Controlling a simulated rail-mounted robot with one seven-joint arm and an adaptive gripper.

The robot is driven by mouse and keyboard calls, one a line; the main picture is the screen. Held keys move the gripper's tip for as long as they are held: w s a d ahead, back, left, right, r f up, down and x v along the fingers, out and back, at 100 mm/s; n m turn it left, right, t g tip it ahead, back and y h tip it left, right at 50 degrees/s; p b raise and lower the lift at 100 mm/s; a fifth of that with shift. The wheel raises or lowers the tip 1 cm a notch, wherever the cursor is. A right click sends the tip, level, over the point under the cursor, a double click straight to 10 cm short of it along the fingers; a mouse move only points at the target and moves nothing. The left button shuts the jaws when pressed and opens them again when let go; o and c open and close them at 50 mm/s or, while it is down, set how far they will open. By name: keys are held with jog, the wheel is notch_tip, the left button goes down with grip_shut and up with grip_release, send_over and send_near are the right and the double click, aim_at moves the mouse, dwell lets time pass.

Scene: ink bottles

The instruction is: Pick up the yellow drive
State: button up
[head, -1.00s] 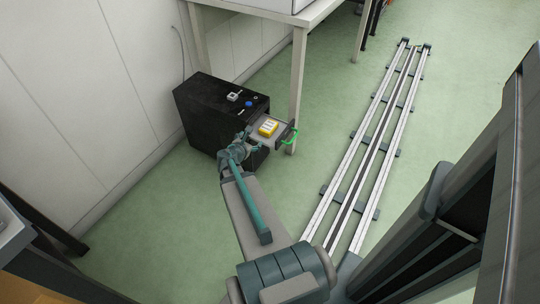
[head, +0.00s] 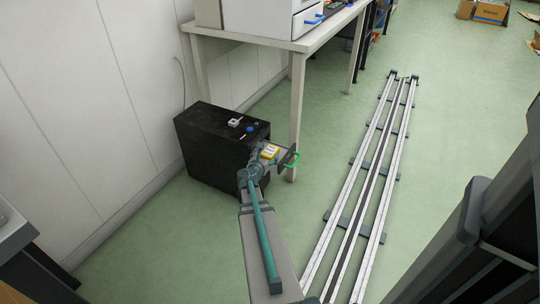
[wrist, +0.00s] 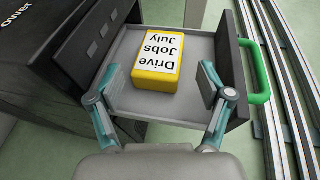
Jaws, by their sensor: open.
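The yellow drive (wrist: 156,64) is a yellow block with a white label reading "Drive Jobs July". It lies in an open grey drawer (wrist: 135,42) with a green handle (wrist: 253,70). My gripper (wrist: 157,96) is open and empty, its two teal fingers apart on the left and right of the drive's near end. I cannot tell how far above the drawer floor the fingertips are. In the head view the drive (head: 269,151) shows just beyond my wrist, which hides part of the drawer.
The black cabinet (head: 215,150) holding the drawer stands against the white wall, with a white item (head: 235,121) and a blue item (head: 249,129) on top. A table leg (head: 295,120) rises close behind the drawer. The rail (head: 360,190) and open green floor lie to the right.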

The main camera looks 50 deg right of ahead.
aim_at(269, 151)
jog(key=b+x, duration=0.2)
jog(key=x, duration=0.3)
jog(key=shift+r, duration=0.1)
jog(key=shift+a, duration=0.1)
jog(key=c, duration=1.2)
